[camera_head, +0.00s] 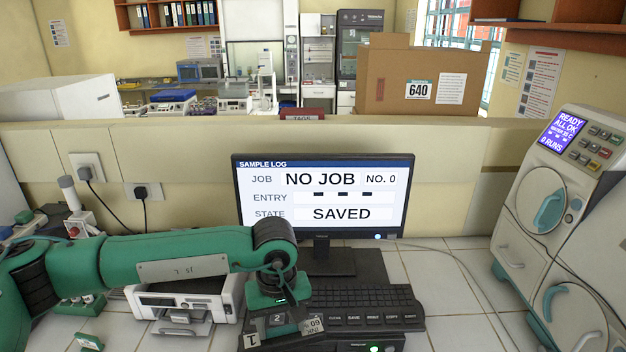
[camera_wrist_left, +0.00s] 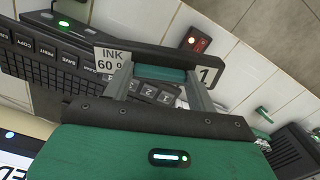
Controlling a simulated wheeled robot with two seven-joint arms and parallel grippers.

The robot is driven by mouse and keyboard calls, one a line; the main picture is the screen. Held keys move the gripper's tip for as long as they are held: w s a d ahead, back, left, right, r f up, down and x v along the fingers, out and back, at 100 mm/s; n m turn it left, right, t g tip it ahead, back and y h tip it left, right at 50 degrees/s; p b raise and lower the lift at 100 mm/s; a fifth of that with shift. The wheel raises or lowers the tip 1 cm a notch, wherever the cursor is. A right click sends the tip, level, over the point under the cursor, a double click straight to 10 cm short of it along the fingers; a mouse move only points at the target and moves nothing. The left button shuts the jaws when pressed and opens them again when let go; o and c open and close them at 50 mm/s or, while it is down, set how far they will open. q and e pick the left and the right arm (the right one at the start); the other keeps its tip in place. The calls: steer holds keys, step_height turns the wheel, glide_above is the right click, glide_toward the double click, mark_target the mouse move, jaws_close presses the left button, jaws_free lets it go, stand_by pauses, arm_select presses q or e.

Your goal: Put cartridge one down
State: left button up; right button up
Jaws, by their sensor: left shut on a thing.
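Cartridge one (camera_wrist_left: 207,77) is a dark block with a white "1" label at one end and an "INK 60" label at the other. In the left wrist view, my left gripper (camera_wrist_left: 160,77) is shut on its middle, with a finger at each side of a teal part. In the head view, the left gripper (camera_head: 278,318) points down at the bottom centre, in front of the keyboard; the cartridge's "1" label (camera_head: 252,341) shows below it. Whether the cartridge touches anything underneath is unclear. My right gripper is not in view.
A monitor (camera_head: 322,238) reads "NO JOB" and "SAVED". A keyboard (camera_head: 365,298) lies before it, and a white printer (camera_head: 228,296) stands left of the gripper. A white machine (camera_head: 548,262) stands at right. The tiled counter (camera_head: 440,290) is clear between keyboard and machine.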

arm_select(q)
steer(key=s+a+m, duration=0.2)
steer(key=a+m, duration=0.1)
steer(key=a, duration=1.2)
steer(key=s+f, duration=0.5)
steer(key=f, duration=0.1)
steer(key=shift+s, duration=0.15)
